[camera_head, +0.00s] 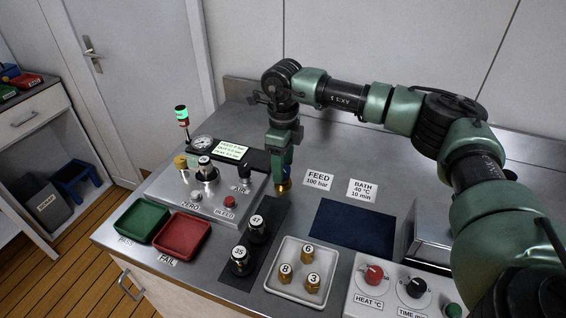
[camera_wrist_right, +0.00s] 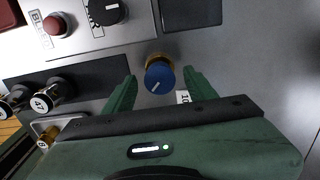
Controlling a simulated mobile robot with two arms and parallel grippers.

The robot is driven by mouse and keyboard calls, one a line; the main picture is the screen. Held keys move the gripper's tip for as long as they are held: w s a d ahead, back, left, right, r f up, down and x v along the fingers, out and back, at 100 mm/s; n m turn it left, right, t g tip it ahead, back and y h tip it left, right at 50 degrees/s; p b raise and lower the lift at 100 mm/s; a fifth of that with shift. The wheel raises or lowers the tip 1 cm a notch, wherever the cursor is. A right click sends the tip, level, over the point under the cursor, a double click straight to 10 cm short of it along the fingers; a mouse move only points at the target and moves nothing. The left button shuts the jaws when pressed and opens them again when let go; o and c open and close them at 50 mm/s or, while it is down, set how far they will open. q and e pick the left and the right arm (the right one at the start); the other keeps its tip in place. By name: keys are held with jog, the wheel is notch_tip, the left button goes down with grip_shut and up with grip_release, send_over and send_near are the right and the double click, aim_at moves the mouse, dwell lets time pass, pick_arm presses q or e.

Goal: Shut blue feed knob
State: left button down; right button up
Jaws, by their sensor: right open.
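The blue feed knob (camera_wrist_right: 159,77) has a white pointer line and a brass collar in the right wrist view. In the head view a little of its blue side (camera_head: 288,172) shows at the panel's right end, mostly hidden by my right gripper (camera_head: 282,163). That gripper points down over the knob. In the right wrist view my right gripper's green fingers (camera_wrist_right: 160,84) are open, one on each side of the knob, with gaps visible. I cannot tell whether the fingertips are level with it. My left gripper is not in view.
A FEED label (camera_head: 318,180) lies right of the knob. Black cylinders (camera_head: 240,262) and a white tray (camera_head: 282,290) of brass fittings stand in front.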

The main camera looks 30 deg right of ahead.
grip_shut()
